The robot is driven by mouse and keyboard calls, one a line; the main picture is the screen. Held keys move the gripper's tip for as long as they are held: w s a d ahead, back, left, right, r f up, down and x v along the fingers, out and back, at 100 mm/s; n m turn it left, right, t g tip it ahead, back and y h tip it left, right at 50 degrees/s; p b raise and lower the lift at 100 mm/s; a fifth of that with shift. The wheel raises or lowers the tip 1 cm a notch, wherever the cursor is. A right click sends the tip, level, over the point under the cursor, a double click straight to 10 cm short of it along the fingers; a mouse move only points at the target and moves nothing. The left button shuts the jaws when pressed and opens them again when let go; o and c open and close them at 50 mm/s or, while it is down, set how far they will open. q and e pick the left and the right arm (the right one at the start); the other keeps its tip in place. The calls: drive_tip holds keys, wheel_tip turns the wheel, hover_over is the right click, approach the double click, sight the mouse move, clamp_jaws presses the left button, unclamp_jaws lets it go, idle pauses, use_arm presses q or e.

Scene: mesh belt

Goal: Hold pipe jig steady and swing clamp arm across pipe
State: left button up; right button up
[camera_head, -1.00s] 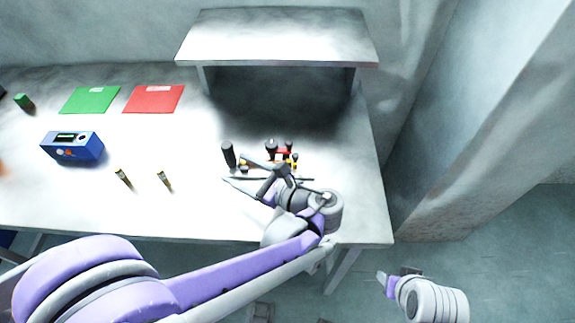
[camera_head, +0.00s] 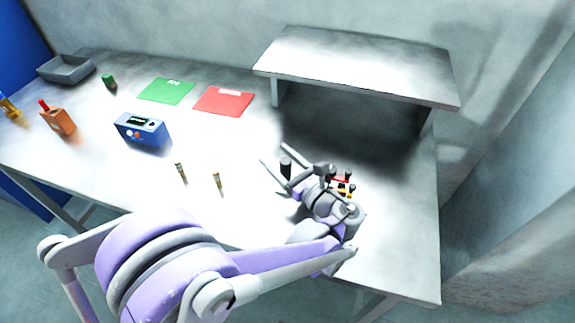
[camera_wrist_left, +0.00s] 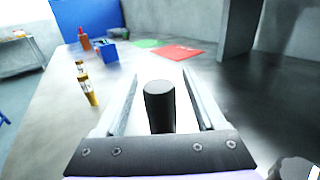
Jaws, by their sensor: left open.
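A dark upright cylinder (camera_head: 286,168) stands on the table at the left end of the pipe jig; I cannot tell whether it is the jig's post or a separate piece. The jig's red and yellow parts (camera_head: 343,180) show behind my left gripper (camera_head: 274,154), which hides most of the jig. I cannot make out the clamp arm or the pipe. The left gripper is open, its fingers reaching past either side of the cylinder. In the left wrist view the cylinder (camera_wrist_left: 160,106) stands between the fingers, with a gap on each side. My right gripper is not in view.
A raised shelf (camera_head: 360,65) stands behind the jig. Two small brass-coloured pieces (camera_head: 217,180) stand left of it. Farther left are a blue box (camera_head: 142,131), green (camera_head: 166,91) and red (camera_head: 223,101) mats, an orange container (camera_head: 58,121) and a grey tray (camera_head: 66,71).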

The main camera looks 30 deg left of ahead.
use_arm(q)
drive_tip(key=shift+w+a, duration=0.15)
drive_tip(key=shift+a, duration=0.05)
clamp_jaws()
idle(0.3)
idle(1.0)
drive_tip(key=shift+c, duration=0.5)
unclamp_jaws()
drive_tip(key=shift+c, duration=0.3)
clamp_jaws()
idle(0.4)
